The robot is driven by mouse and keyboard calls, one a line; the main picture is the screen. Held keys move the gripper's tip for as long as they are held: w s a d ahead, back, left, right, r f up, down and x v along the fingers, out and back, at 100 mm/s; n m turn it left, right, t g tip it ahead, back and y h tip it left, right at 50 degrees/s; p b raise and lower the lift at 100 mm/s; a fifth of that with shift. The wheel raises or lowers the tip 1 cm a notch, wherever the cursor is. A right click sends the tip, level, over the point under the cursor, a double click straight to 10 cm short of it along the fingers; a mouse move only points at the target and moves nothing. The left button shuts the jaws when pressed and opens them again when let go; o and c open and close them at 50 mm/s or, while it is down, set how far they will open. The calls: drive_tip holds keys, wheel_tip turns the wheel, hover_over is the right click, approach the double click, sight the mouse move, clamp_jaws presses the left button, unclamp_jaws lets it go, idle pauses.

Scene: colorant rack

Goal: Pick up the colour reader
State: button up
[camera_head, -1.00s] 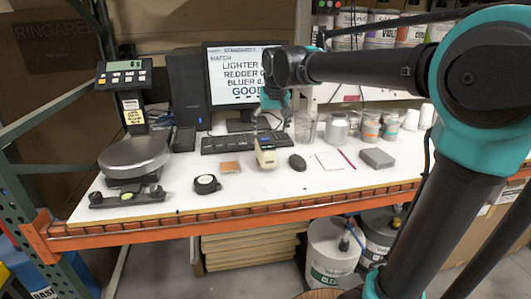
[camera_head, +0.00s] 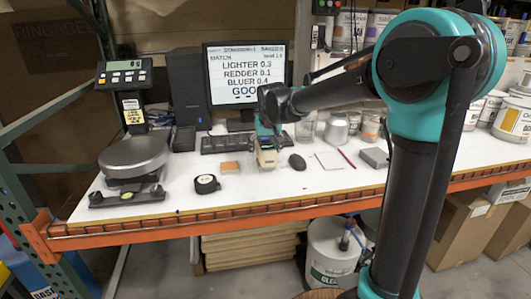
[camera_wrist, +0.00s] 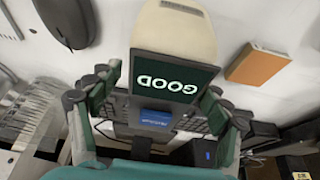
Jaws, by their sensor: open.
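The colour reader (camera_head: 266,158) is a cream handheld device with a dark screen, standing on the white bench top. In the wrist view the colour reader (camera_wrist: 173,35) shows its cream body and a screen reading "GOOD", upside down. My gripper (camera_head: 266,136) is just above and behind it in the head view. In the wrist view my gripper (camera_wrist: 162,88) is open, with its fingers on either side of the screen end. I cannot tell whether either finger touches it.
A dark mouse (camera_head: 298,162) is close on the right and an orange-brown block (camera_head: 230,167) on the left. A keyboard (camera_head: 235,142) lies behind. A round black item (camera_head: 206,184) is nearer the front edge. A scale (camera_head: 134,155) stands at the left.

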clamp_jaws()
idle(0.6)
drive_tip(key=shift+r, duration=0.15)
wheel_tip(320, 180, up, 20)
idle(0.5)
